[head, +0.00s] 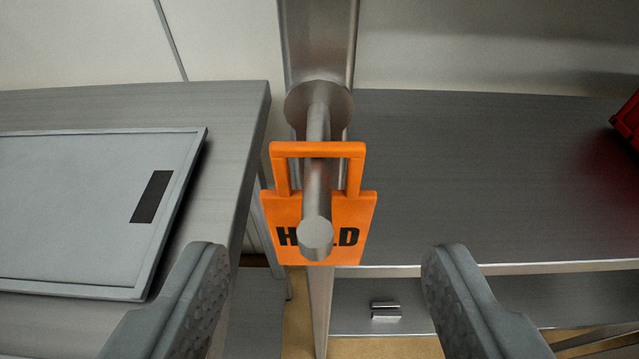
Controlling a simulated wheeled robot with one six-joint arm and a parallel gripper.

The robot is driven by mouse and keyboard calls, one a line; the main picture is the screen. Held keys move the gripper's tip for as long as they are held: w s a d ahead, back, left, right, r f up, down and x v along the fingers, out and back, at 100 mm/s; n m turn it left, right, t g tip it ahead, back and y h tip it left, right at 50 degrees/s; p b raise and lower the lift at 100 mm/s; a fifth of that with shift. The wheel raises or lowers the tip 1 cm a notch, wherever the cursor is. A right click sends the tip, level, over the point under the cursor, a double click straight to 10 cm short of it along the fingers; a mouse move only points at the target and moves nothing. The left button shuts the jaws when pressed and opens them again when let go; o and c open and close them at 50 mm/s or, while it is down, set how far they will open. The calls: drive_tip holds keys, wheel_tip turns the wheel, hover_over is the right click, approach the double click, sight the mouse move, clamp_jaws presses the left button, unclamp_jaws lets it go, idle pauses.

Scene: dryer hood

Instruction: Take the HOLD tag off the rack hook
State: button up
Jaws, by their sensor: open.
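The orange HOLD tag (350,211) hangs in the middle of the head view, its square handle loop around the rack hook. The rack hook (318,165) is a metal peg that sticks out from an upright post toward me. Its round end covers the middle of the word HOLD. My gripper (327,252) is open, with one grey finger at the lower left and one at the lower right. The fingers are apart from the tag, which shows between and beyond them. Nothing is between the fingertips.
A metal post (318,40) stands behind the hook. At left a grey table (225,110) bears a flat grey tray-like panel (70,205) with a dark rectangle. At right is a metal shelf (470,180) with a red object (628,120) at its edge. A small metal piece (385,310) sits below.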

sight(318, 189)
drive_tip(key=shift+r+x, duration=0.15)
drive_tip(key=shift+x, duration=1.45)
drive_tip(key=shift+r+x, duration=0.15)
drive_tip(key=shift+x, duration=1.4)
drive_tip(key=shift+w+a, duration=0.1)
drive_tip(key=shift+a, duration=0.05)
drive_tip(key=c, duration=0.7)
drive_tip(key=shift+r, duration=0.1)
drive_tip(key=shift+c, duration=0.2)
